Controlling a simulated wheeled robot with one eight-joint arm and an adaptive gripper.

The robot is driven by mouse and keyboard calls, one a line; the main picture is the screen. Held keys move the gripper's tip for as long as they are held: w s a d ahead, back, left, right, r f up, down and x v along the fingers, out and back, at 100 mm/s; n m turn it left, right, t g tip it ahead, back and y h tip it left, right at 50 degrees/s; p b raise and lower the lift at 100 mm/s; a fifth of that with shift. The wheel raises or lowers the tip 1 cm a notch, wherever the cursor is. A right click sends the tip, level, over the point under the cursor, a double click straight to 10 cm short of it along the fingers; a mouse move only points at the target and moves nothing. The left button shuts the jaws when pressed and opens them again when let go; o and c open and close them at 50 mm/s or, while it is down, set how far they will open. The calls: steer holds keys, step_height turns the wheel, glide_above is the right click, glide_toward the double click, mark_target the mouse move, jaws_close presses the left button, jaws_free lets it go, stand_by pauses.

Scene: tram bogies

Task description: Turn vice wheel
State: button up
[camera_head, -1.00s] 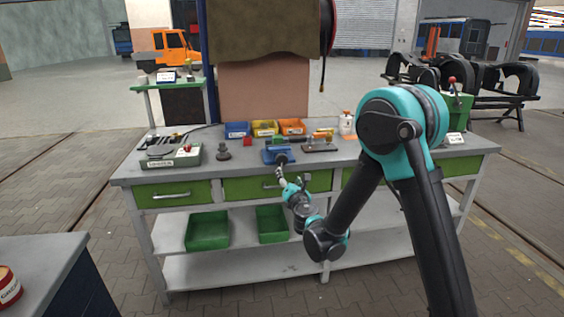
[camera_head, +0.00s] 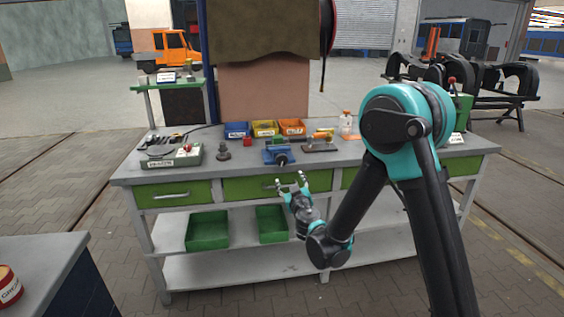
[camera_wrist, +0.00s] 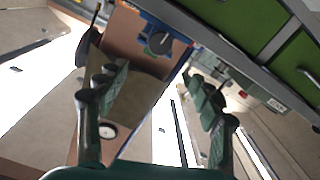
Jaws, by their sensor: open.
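The blue vice (camera_head: 272,152) stands at the front edge of the workbench, with its dark round wheel (camera_head: 282,160) facing me. In the wrist view the blue vice (camera_wrist: 147,24) and its dark wheel (camera_wrist: 160,43) show near the top, beyond my fingertips. My gripper (camera_head: 291,180) is in front of the bench, a little below and nearer than the wheel. Its two fingers are spread apart, with nothing between them. In the wrist view my open gripper (camera_wrist: 153,88) has one finger on each side, and neither touches the wheel.
The workbench (camera_head: 232,171) has green drawers (camera_head: 172,194) below its top. Blue, yellow and orange bins (camera_head: 264,128) stand behind the vice. A grey-green device (camera_head: 172,157) lies to the left and a bottle (camera_head: 346,122) stands to the right. Green trays (camera_head: 208,231) sit on the lower shelf.

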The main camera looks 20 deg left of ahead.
mark_target(282, 161)
steer(key=w+a, duration=0.3)
steer(key=w, duration=0.2)
steer(key=w+a+m, duration=0.1)
steer(key=w+a, duration=0.2)
steer(key=w, duration=0.1)
steer(key=w+a+m, duration=0.1)
steer(key=w+a, duration=0.2)
steer(key=w, duration=0.2)
steer(key=shift+w, duration=0.35)
steer(key=c, duration=1.2)
